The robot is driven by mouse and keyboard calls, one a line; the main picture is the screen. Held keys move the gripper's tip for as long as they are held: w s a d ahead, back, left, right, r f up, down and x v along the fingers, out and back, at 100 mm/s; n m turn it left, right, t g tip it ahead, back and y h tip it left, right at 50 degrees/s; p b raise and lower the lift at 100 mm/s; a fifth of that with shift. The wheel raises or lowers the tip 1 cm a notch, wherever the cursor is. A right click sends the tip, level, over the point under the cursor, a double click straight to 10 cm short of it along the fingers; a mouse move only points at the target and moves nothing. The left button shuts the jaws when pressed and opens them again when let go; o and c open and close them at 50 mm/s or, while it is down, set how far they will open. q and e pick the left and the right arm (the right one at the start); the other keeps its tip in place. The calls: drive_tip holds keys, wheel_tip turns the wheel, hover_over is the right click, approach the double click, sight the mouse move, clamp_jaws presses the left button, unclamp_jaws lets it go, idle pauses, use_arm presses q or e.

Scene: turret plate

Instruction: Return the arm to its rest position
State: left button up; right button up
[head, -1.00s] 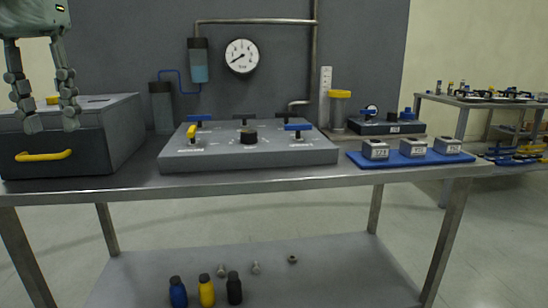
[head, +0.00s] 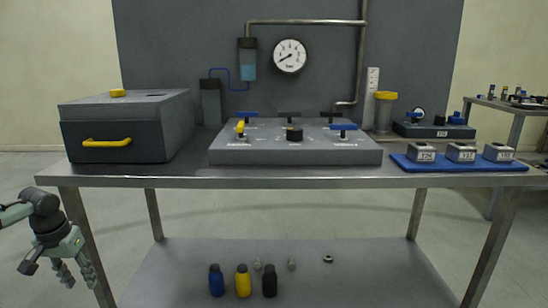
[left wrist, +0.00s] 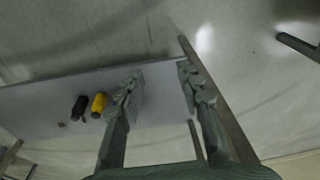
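My left gripper (head: 76,274) hangs at the lower left in the head view. It is beside the table's left front leg, below the level of the tabletop, with its fingers pointing down. In the left wrist view my left gripper (left wrist: 161,74) shows two fingers spread apart with nothing between them. It is open and empty. My right arm and gripper are in neither view.
The steel table (head: 300,182) bears a grey drawer box (head: 185,125), a valve panel (head: 300,155) and a blue tray (head: 460,168) with labelled blocks. Blue, yellow (head: 243,281) and black bottles stand on the lower shelf (head: 350,270). Floor left of the table is clear.

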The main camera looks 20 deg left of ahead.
use_arm(q)
drive_tip(key=s+d+f+m, duration=0.1)
drive_tip(key=s+d+f, duration=0.3)
drive_tip(key=f, duration=0.6)
drive_tip(key=s+d+f+m, duration=0.1)
drive_tip(key=s+d+f, duration=0.25)
drive_tip(key=f, duration=0.55)
drive_tip(key=s+d+f+m, duration=0.1)
drive_tip(key=s+d+f, duration=0.3)
drive_tip(key=f, duration=0.6)
drive_tip(key=s+d+f+m, duration=0.1)
drive_tip(key=d+f, duration=0.3)
drive_tip(key=d, duration=0.7)
drive_tip(key=s+d+f+m, duration=0.2)
drive_tip(key=d+f, duration=0.3)
drive_tip(key=d, duration=0.6)
drive_tip(key=shift+s+f+t, duration=0.3)
drive_tip(key=shift+s, duration=0.35)
